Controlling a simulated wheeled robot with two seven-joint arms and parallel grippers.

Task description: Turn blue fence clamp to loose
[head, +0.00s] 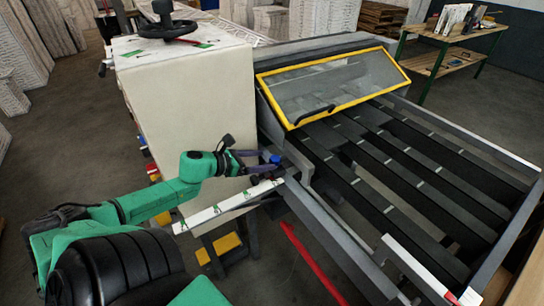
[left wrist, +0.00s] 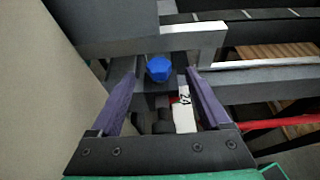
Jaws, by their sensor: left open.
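The blue fence clamp (left wrist: 159,68) is a faceted blue knob at the machine's front rail. In the left wrist view it lies ahead, between and just beyond the two purple fingers of my left gripper (left wrist: 160,80). In the head view the blue clamp (head: 275,159) shows small at the tips of my left gripper (head: 262,163). The gripper is open and empty, with a finger on either side of the knob's line. I cannot tell whether the fingers touch it. My right gripper is not in view.
A cream machine cabinet (head: 190,95) stands close to the left of my gripper. A white scale strip (head: 228,205) runs along the front rail. A yellow-framed clear guard (head: 330,84) is above to the right. A red bar (head: 308,262) lies lower right.

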